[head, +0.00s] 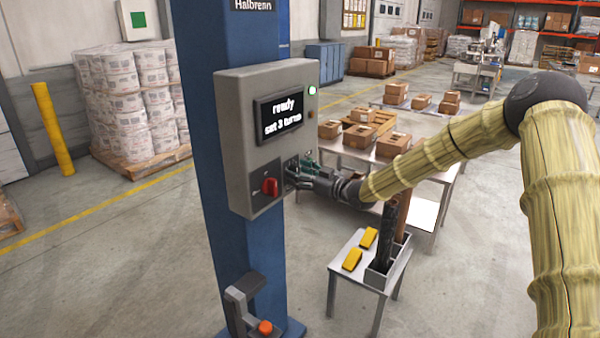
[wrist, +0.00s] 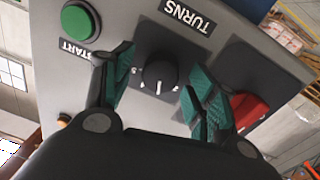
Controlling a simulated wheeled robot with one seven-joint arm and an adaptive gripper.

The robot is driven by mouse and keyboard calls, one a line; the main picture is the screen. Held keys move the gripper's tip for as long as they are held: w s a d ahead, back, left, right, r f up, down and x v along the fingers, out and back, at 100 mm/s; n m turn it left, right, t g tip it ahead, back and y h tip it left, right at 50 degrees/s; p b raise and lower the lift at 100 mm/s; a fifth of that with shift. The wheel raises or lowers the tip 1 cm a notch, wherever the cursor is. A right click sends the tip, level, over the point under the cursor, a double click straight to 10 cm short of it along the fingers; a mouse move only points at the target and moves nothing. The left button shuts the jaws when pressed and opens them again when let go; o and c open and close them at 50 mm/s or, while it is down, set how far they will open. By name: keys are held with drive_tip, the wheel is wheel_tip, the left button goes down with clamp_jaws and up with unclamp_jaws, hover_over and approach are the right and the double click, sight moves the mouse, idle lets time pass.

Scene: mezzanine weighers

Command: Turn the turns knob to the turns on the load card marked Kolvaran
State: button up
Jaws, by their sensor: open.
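The turns knob (wrist: 160,70) is a black round knob on the grey control box (head: 235,110), under an upside-down TURNS label in the wrist view. A white pointer line on it faces the bottom of that picture, among small white marks I cannot read. My gripper (wrist: 158,76) is open, with one green-padded finger on each side of the knob; I cannot tell whether they touch it. The display (head: 278,118) reads "ready" and "set 3 turns". No card marked Kolvaran is legible.
A green START button (wrist: 80,20) and a red rotary switch (wrist: 248,108) flank the knob. The box hangs on a blue column (head: 212,220) labelled Halbrenn. A small table (head: 345,283) with yellow blocks stands below my arm. Open floor lies left.

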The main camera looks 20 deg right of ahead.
drive_tip(key=c, duration=1)
drive_tip(key=shift+c, duration=0.2)
drive_tip(key=shift+f+n+b, duration=0.1)
drive_tip(key=shift+n+b, duration=0.2)
drive_tip(key=shift+b, duration=0.2)
drive_tip(key=n+b, duration=0.2)
drive_tip(key=b, duration=0.1)
drive_tip(key=shift+a+f+n+b, duration=0.1)
drive_tip(key=shift+f+n+b, duration=0.05)
drive_tip(key=shift+n+b, duration=0.2)
drive_tip(key=n+b, duration=0.3)
drive_tip(key=shift+b, duration=0.35)
drive_tip(key=shift+n+b, duration=0.75)
drive_tip(key=shift+b, duration=0.15)
drive_tip(key=shift+r, duration=0.25)
